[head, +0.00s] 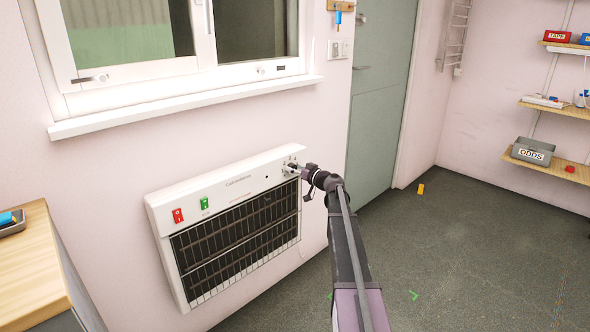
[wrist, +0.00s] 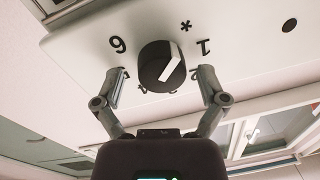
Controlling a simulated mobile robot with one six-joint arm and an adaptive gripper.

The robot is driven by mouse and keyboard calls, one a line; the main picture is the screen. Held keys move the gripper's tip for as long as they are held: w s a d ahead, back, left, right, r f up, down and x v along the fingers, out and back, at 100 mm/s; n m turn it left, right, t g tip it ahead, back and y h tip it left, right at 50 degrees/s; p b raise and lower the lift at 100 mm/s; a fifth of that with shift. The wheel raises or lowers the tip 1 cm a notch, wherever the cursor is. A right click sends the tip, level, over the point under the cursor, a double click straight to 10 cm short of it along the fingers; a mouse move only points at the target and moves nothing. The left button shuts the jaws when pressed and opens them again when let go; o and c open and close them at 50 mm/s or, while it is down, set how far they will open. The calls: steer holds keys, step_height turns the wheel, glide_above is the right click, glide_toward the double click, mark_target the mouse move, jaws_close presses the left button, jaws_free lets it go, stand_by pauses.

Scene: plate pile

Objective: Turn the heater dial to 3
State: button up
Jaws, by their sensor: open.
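The white wall heater (head: 225,190) has a black grille, and its dial sits at its upper right corner, mostly hidden by my gripper (head: 297,169) in the head view. In the wrist view the dial (wrist: 155,66) is a round black knob with a white stripe. The stripe slants up to the right, roughly toward the 1 and the star mark. A 6 shows at upper left; the lower numbers are partly hidden or too small to read surely. My gripper (wrist: 160,85) is open, with one finger on each side of the dial and visible gaps between.
A red switch (head: 178,215) and a green switch (head: 204,203) are on the heater's left top. A window sill (head: 190,105) runs above it. A wooden counter (head: 30,265) stands at left, and a grey-green door (head: 380,120) is at right. The floor right of my arm is mostly clear.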

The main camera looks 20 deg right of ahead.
steer(key=c, duration=1.2)
steer(key=shift+o, duration=0.3)
steer(key=shift+d, duration=0.1)
